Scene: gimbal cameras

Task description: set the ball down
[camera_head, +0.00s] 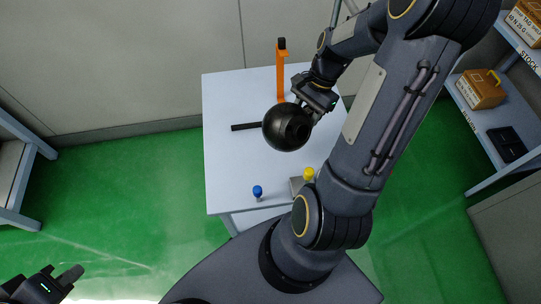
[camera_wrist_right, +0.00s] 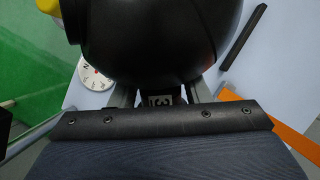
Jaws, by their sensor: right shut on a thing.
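A glossy black ball (camera_head: 284,128) is held by my right gripper (camera_head: 312,104) over the white table (camera_head: 222,95). The ball fills the top middle of the right wrist view (camera_wrist_right: 150,35), between the fingers of the right gripper (camera_wrist_right: 152,95). Its underside is hidden, so I cannot tell how far it is from the table top. My left gripper (camera_head: 66,277) is at the bottom left corner of the head view, over the green floor and away from the table. Its fingers are partly cut off, and their gap does not show clearly.
A black bar (camera_head: 246,127) lies left of the ball. An orange post (camera_head: 281,70) stands behind it. A blue-topped piece (camera_head: 257,192) and a yellow-topped one (camera_head: 309,173) are at the table's front. A white dial (camera_wrist_right: 97,76) shows beside the ball. The table's left part is clear.

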